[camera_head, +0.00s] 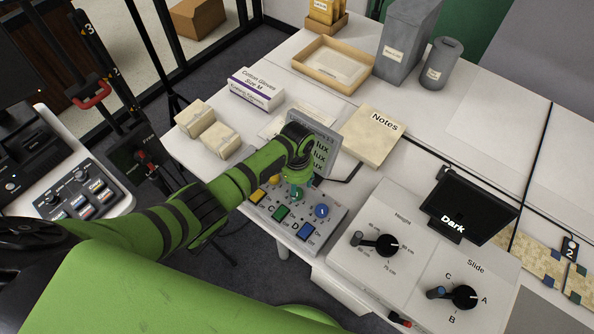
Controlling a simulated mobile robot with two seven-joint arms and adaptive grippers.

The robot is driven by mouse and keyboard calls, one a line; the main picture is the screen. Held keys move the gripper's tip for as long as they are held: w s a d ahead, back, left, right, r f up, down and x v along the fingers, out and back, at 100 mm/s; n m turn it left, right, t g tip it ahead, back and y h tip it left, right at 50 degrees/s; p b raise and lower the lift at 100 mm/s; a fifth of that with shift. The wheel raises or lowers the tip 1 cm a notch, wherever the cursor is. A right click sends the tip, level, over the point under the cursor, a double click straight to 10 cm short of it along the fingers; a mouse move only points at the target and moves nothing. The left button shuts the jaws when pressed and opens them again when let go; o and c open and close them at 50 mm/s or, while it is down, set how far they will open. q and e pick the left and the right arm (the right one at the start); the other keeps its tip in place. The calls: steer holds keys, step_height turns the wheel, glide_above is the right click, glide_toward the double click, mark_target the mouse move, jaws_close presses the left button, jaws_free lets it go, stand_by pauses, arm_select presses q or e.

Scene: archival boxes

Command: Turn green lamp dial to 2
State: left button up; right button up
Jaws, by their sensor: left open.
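The lamp panel (333,221) is a grey box at the front edge of the white table. It carries a yellow dial (275,180), a green dial (297,194) and a blue dial (322,211), with a yellow, a green (281,213) and a blue button in front. My left gripper (298,183) points down over the green dial and is open. Its wrist hides most of the fingers, and I cannot tell whether they touch the dial. The dial's number marks are too small to read. A lux display (322,158) stands behind, partly covered by my arm. My right gripper is not in view.
A notes pad (374,137) lies behind the panel. A Height and Slide dial box (408,270) and a "Dark" screen (467,207) are at right. A glove box (256,91), small boxes and a wooden tray (300,62) are at the back.

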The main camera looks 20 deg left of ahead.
arm_select(q)
step_height(320, 180, up, 10)
steer(key=shift+f, duration=0.25)
stand_by(0.5)
